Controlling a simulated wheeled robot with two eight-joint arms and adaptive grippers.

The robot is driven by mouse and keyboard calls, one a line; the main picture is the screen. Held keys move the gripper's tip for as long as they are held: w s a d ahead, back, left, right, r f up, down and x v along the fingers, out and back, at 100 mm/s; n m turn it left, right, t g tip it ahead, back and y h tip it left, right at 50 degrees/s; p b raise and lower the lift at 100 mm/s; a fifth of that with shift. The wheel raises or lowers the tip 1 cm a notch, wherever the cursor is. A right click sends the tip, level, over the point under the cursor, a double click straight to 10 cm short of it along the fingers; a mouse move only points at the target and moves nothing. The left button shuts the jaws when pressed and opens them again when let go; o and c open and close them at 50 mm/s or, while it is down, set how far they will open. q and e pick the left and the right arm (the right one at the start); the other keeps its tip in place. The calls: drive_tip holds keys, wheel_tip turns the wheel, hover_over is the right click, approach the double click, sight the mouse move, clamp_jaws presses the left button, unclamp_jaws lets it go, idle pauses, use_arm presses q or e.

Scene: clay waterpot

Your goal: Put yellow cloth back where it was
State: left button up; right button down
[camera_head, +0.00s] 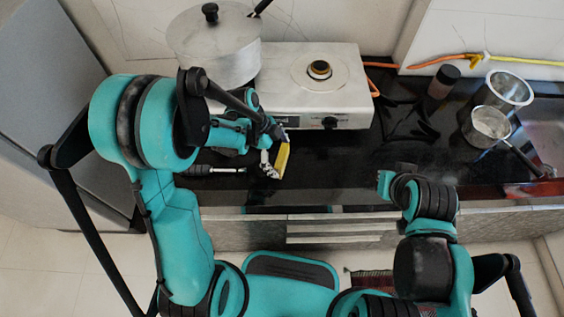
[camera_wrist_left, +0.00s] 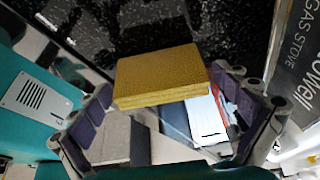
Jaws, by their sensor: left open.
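The yellow cloth (camera_head: 283,157) is a small flat block at the counter's front part, just in front of the stove. In the left wrist view the yellow cloth (camera_wrist_left: 160,72) looks like two stacked layers and spans the gap between the fingers. My left gripper (camera_head: 271,154) is open at the cloth in the head view, with its fingers partly hidden by the arm. In the wrist view the left gripper (camera_wrist_left: 163,84) has one finger on each side of the cloth; firm contact cannot be told.
A white gas stove (camera_head: 318,85) with a large lidded pot (camera_head: 214,45) stands behind. A dark bottle (camera_head: 442,82) and steel vessels (camera_head: 508,90) stand at the right. The black counter (camera_head: 330,165) is clear right of the cloth. A metal tool (camera_head: 215,170) lies at left.

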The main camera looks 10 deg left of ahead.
use_arm(q)
drive_tip(key=c, duration=1)
drive_tip(key=shift+r, duration=0.1)
